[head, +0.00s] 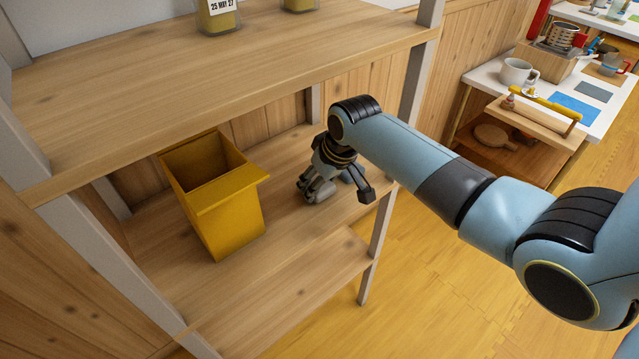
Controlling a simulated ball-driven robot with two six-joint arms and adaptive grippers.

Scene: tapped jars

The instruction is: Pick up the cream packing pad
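I cannot see a cream packing pad in the head view. My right arm comes in from the right, and its gripper (318,190) is low over the middle shelf board, right of the yellow bin. Its grey fingers point down at the board. My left gripper is not in view.
A yellow open-topped bin (228,215) stands on the middle shelf (290,235). The upper shelf (200,80) overhangs the back and carries yellow jars (218,20). Grey posts (377,235) frame the shelf. A white table (590,115) with a mug (517,72) stands at the right.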

